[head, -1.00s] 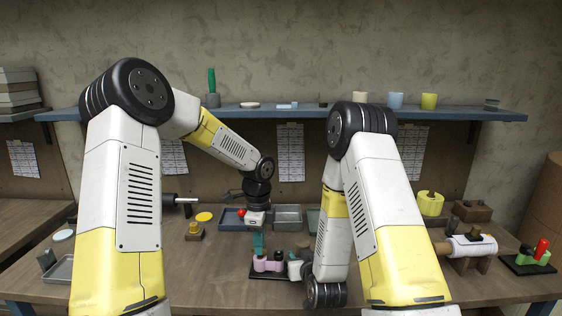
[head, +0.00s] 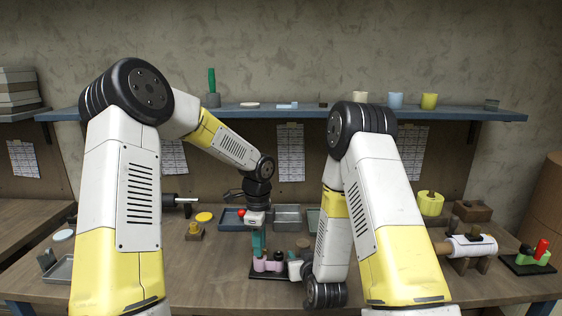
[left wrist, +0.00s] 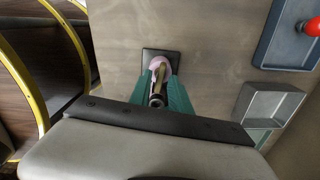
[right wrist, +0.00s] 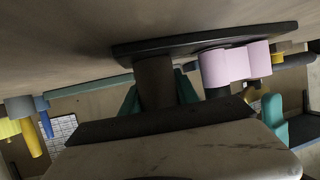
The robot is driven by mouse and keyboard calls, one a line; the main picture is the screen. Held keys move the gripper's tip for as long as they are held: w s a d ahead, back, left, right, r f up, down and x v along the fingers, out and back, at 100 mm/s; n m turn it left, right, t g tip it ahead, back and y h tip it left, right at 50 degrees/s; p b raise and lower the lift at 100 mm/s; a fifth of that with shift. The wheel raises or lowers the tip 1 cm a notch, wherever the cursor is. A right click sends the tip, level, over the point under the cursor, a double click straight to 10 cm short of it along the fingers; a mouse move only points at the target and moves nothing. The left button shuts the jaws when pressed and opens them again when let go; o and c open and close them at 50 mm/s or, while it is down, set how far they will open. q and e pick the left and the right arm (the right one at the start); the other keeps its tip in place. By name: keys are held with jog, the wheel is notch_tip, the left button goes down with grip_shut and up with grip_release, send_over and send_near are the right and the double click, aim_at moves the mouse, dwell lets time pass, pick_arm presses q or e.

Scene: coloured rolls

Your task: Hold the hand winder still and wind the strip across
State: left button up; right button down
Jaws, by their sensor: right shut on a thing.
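The hand winder stands on a black base near the front middle of the table, with pink rolls (head: 268,265) and dark posts. In the right wrist view its base (right wrist: 200,40) appears upside down, beside the pink rolls (right wrist: 236,64). My right gripper (right wrist: 158,95) is shut on a dark upright post (right wrist: 154,75) of it. My left gripper (head: 257,247) points down over the winder from behind. In the left wrist view its teal fingers (left wrist: 160,92) flank a brass-and-dark peg in front of a pink roll (left wrist: 160,63). Whether they grip it is unclear. The strip cannot be made out.
Trays (head: 288,216) stand behind the winder; a red ball (left wrist: 313,27) is in the blue one. A white roll on a stand (head: 472,246) and a green-and-red piece on a black base (head: 541,252) are at right. Table front left of the winder is clear.

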pick_arm(q)
jog(key=shift+r, duration=3)
jog(key=shift+o, duration=0.2)
jog(key=shift+r, duration=0.1)
jog(key=shift+r, duration=0.4)
jog(key=shift+f, duration=3.5)
grip_shut()
